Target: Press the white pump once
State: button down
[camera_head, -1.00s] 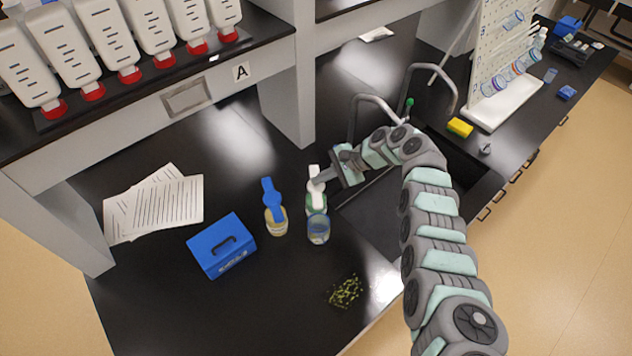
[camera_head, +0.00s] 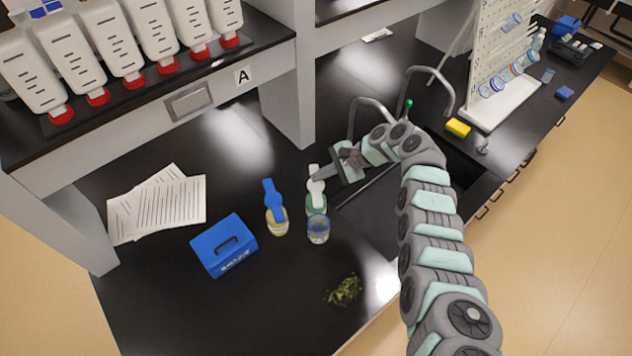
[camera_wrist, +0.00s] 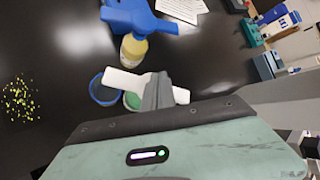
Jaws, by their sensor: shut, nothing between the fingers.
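The white pump (camera_head: 315,183) sits on a bottle with green contents (camera_head: 316,203), on the black bench left of the sink. In the wrist view the white pump head (camera_wrist: 125,80) crosses the green bottle (camera_wrist: 132,101), partly covered by the fingers. My gripper (camera_head: 318,175) is shut with nothing between its fingers. Its tips (camera_wrist: 159,78) are over the white pump head; I cannot tell whether they touch it. A blue pump (camera_head: 270,195) on a bottle with yellowish contents (camera_head: 277,222) stands just to the left.
A glass beaker (camera_head: 318,230) stands right in front of the white pump's bottle. A blue box (camera_head: 224,245) and papers (camera_head: 160,205) lie to the left. A green clump (camera_head: 344,291) lies near the front edge. The sink (camera_head: 385,215) is to the right.

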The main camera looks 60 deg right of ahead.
aim_at(320, 184)
jog(key=shift+r, duration=0.1)
notch_tip(320, 184, up, 5)
jog(key=p, duration=0.5)
dwell(0.8)
